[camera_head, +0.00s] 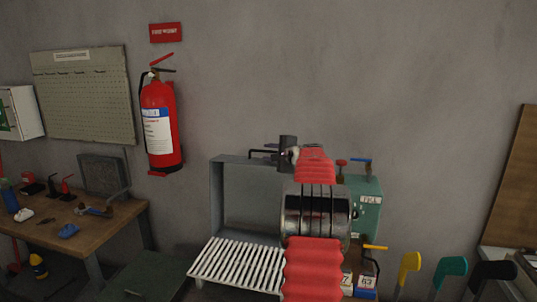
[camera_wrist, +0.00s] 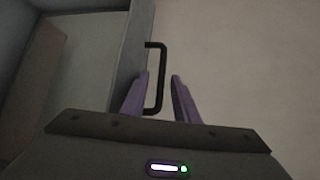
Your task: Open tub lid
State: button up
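A grey metal tub (camera_head: 216,195) stands against the wall at the middle of the head view, its inside showing toward me. A black bar handle (camera_head: 262,152) sits at its upper edge; it also shows in the wrist view (camera_wrist: 161,80), fixed to a grey panel (camera_wrist: 125,62), perhaps the lid. My gripper (camera_wrist: 160,76) is open, with one purple finger on each side of the handle's long bar. The left finger is close to the bar and a gap shows at the right; contact cannot be told. In the head view my dark gripper (camera_head: 287,150) is partly hidden by my arm.
A white slatted rack (camera_head: 238,265) lies in front of the tub. A green machine (camera_head: 366,205) stands to the right, partly behind my arm. A fire extinguisher (camera_head: 160,125) hangs on the wall at left. Yellow, green and dark upright forms (camera_head: 450,270) stand at lower right.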

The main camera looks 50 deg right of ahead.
jog(key=shift+w, duration=0.15)
jog(key=shift+c, duration=0.6)
grip_shut()
jog(key=shift+f, duration=0.1)
